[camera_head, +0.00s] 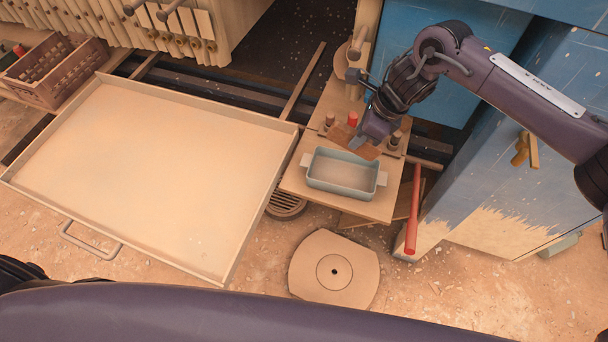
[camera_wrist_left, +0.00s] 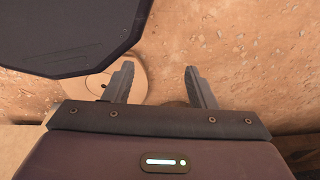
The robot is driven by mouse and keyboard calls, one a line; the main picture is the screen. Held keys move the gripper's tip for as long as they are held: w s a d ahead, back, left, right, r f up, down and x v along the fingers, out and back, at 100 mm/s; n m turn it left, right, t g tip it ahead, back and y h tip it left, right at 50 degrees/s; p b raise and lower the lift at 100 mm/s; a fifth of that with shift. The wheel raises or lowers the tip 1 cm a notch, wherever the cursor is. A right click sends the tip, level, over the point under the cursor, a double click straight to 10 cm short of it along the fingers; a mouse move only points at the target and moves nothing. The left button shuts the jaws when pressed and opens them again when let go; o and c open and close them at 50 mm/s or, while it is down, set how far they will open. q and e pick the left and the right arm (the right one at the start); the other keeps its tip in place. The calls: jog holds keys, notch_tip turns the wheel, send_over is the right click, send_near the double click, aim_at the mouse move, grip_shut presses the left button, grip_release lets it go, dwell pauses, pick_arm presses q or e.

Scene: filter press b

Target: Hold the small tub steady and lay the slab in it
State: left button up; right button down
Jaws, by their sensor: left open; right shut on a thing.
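The small tub (camera_head: 343,188) is a pale blue-green rectangular box with a light tab at each end. It stands upright and empty on a wooden board. My right gripper (camera_head: 363,143) is shut on the brown slab (camera_head: 341,134), just behind the tub's back rim. The slab looks tilted and its middle is covered by the gripper. I cannot tell whether it touches the tub. My left gripper (camera_wrist_left: 159,70) is open and empty above the dusty floor in the left wrist view. Its fingers do not show in the head view.
A wide shallow tray (camera_head: 150,170) fills the left. A red-handled tool (camera_head: 413,210) stands right of the tub's wooden board (camera_head: 372,210). Small posts and a red cylinder (camera_head: 353,118) stand behind the tub. A round plate (camera_head: 334,270) lies on the floor in front.

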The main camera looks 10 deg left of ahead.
pick_arm(q)
jog(key=w+d+r+t, duration=0.3)
jog(key=w+r, duration=0.4)
jog(key=w, duration=0.6)
jog(key=n+t+h, duration=0.1)
jog(key=t+h, duration=0.1)
jog(key=t, duration=0.7)
send_near(306, 161)
jog(key=x, duration=0.9)
jog(key=shift+r, duration=0.1)
jog(key=shift+s, duration=0.1)
